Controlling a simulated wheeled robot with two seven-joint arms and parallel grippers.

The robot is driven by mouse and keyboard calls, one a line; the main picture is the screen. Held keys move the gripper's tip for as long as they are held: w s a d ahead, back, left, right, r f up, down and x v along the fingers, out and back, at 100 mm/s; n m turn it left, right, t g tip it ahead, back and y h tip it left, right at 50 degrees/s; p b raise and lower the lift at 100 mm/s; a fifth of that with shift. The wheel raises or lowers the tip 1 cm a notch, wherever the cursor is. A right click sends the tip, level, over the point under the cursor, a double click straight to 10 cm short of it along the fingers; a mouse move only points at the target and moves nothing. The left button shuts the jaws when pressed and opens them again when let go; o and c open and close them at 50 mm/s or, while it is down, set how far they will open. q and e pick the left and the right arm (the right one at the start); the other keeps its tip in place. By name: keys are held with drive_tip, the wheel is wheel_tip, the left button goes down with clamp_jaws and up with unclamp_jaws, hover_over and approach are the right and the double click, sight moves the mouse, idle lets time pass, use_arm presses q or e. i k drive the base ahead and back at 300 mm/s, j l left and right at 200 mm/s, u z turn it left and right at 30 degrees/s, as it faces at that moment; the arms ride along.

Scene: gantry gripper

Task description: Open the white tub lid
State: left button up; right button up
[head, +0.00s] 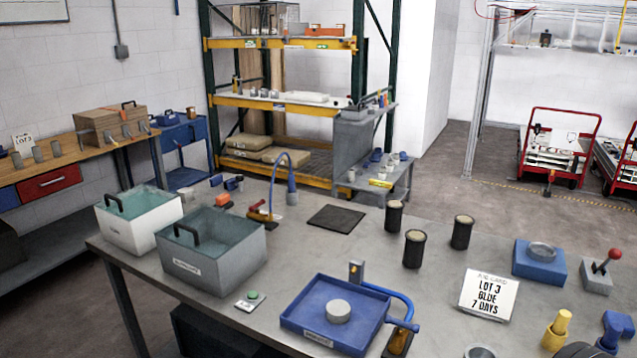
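The white tub (122,237) stands at the left end of the grey workbench. A teal see-through lid (150,202) lies over its top and looks closed. A dark arched handle (113,202) rises at the lid's left side. A grey tub (222,262) with a label stands just to its right and nearer, with a similar teal top (222,232) and dark handle (182,233). It hides part of the white tub's right side. Neither of my grippers shows in the head view.
A green button box (251,300) sits in front of the grey tub. A blue tray (296,318) holding a grey disc (338,311) is right of it. A bent blue lamp-like tool (291,180) stands behind. Several dark cups and a lot card (488,294) are further right.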

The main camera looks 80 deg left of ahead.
sight(106, 196)
drive_tip(key=i+j, duration=0.4)
drive_tip(key=u, duration=4)
